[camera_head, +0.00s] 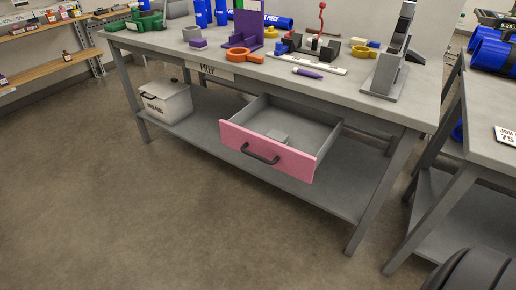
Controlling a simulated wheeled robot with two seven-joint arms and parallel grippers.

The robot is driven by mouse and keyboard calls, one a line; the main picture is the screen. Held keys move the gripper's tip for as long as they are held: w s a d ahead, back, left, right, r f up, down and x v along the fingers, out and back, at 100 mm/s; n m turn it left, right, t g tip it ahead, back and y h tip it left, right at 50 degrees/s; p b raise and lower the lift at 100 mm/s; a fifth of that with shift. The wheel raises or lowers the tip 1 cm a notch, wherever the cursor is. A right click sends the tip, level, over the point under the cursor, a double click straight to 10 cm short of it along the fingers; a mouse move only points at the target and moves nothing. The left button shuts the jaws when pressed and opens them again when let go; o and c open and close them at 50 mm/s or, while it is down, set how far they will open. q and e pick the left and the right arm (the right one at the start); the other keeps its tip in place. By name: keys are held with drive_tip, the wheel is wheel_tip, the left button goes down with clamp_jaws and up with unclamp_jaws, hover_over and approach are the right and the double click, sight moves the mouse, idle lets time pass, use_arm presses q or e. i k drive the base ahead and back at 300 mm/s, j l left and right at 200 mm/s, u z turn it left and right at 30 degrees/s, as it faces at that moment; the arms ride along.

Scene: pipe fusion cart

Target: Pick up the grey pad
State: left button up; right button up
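The drawer has a pink front with a dark bar handle (260,154) and is pulled out from under the bench top. The front panel hides part of the drawer floor. The pad is close in colour to the drawer floor, so its edges are faint. Neither of my grippers is in view.
The grey bench top (215,61) holds tools, blue pipes, a purple fixture (246,30) and a purple marker (307,73). A white bin (165,101) stands on the lower shelf. A second table (480,125) is at right. The floor before the drawer is clear.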

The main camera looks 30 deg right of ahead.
sight(277, 137)
drive_tip(key=l+z, duration=0.1)
drive_tip(key=l, duration=0.85)
drive_tip(key=i+l, duration=0.1)
drive_tip(key=l, duration=0.85)
drive_tip(key=l+z, duration=0.15)
drive_tip(key=l, duration=0.8)
